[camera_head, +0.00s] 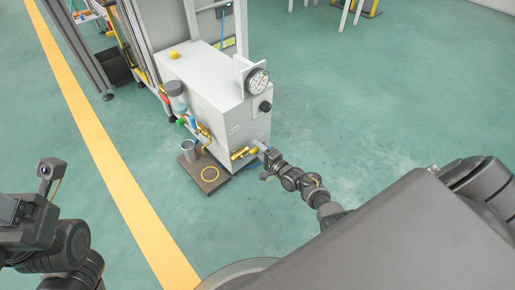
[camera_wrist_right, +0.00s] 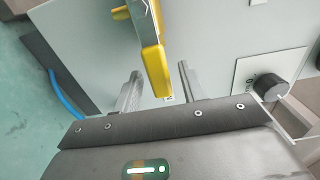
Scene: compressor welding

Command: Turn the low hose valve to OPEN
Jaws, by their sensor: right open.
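A yellow valve handle (camera_wrist_right: 155,62) stands out from the light grey cabinet front in the right wrist view. I cannot read which hose it belongs to. In the head view, yellow valve parts (camera_head: 239,154) show low on the cabinet's front. My right gripper (camera_wrist_right: 159,88) is open, with its two fingers on either side of the lower end of the handle. No clear contact shows. In the head view, my right gripper (camera_head: 262,153) reaches the cabinet front and hides part of the valve area. My left arm shows at the lower left, but its fingers do not show.
The grey cabinet (camera_head: 190,75) carries a round gauge (camera_head: 257,81) on top. A black knob (camera_wrist_right: 270,88) is right of the handle in the wrist view. A brown plate (camera_head: 212,187) with a metal cup (camera_head: 189,151) lies beside the cabinet. Green floor is clear rightward.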

